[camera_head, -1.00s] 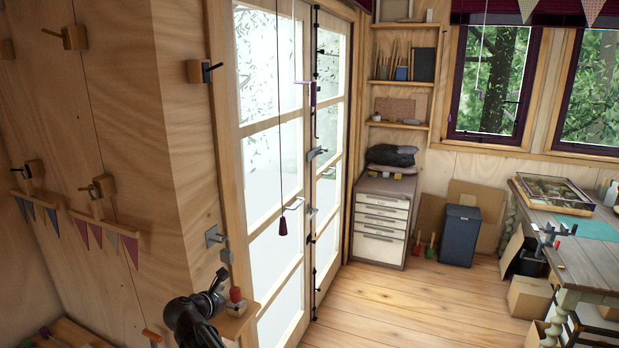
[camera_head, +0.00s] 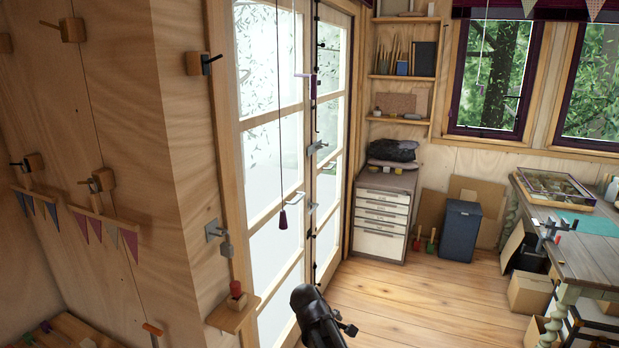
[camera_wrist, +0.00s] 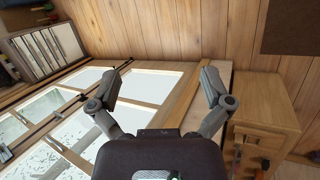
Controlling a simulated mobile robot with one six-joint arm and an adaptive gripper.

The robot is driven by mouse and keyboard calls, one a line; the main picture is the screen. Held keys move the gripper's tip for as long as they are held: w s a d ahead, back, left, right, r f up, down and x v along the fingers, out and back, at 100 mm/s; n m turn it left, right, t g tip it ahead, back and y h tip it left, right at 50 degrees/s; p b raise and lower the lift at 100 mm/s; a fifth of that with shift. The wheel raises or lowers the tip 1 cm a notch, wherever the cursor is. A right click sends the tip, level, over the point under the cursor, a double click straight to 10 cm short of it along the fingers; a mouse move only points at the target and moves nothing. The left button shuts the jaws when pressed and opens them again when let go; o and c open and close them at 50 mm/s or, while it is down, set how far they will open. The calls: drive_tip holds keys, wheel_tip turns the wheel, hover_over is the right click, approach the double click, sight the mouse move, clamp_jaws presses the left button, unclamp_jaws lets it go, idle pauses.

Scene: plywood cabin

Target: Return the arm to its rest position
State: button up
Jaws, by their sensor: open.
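My gripper (camera_wrist: 166,92) shows in the wrist view with its two fingers spread wide apart. It is open and nothing is between the fingers. In the head view only a dark part of my arm (camera_head: 318,318) shows at the bottom middle, in front of the glazed door and the floor. The fingertips cannot be made out in the head view.
The glazed double door (camera_head: 275,170) stands close to my arm. A small wall shelf (camera_head: 233,312) with a red-topped object is to its left. The wooden floor (camera_head: 400,300) is clear to the right, up to the drawer unit (camera_head: 382,215) and dark bin (camera_head: 460,232).

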drive_tip(key=s+d+f+m+g+y, duration=0.2)
drive_tip(key=s+d+m+g+y, duration=0.1)
drive_tip(key=s+d+m, duration=0.7)
drive_tip(key=shift+s+d+f+m+y, duration=0.4)
drive_tip(key=shift+m+y, duration=0.3)
drive_tip(key=shift+y, duration=0.1)
